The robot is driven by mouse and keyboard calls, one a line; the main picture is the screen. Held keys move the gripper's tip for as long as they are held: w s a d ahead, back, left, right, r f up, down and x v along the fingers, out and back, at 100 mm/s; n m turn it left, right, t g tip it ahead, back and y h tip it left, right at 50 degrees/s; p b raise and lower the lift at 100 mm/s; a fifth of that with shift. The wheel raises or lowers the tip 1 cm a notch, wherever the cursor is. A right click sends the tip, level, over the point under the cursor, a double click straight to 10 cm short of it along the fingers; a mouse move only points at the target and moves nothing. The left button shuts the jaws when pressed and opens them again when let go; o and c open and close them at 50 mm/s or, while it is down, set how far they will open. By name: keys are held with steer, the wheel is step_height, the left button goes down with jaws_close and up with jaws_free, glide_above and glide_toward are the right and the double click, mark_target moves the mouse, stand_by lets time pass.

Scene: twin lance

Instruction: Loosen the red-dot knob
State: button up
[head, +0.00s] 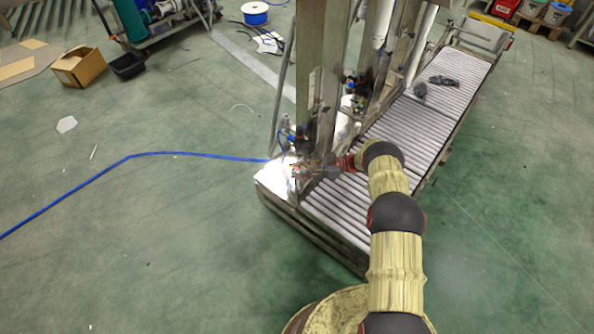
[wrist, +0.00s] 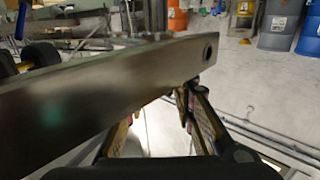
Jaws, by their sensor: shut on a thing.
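My gripper (head: 312,170) is at the near end of the roller conveyor, against the foot of a metal upright. In the wrist view its two fingers (wrist: 160,102) stand apart, and a wide metal bar (wrist: 95,88) crosses in front of their tips. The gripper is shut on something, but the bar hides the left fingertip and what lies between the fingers. I cannot make out the red-dot knob in either view. In the head view, the place around the gripper is small and cluttered.
The roller conveyor (head: 435,110) runs to the back right, with dark items (head: 444,81) on it. Metal uprights (head: 320,80) stand close by the gripper. A blue hose (head: 150,154) crosses the floor at left. A cardboard box (head: 79,67) lies farther off. Open green floor surrounds this.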

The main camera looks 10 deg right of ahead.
steer(key=shift+n+g, duration=1)
steer(key=shift+g, duration=0.9)
steer(key=o, duration=1.2)
steer(key=shift+a, duration=0.1)
steer(key=shift+c, duration=0.2)
steer(key=d, duration=0.7)
steer(key=shift+w+d, duration=0.25)
steer(key=shift+w, duration=0.1)
steer(key=shift+d, duration=0.1)
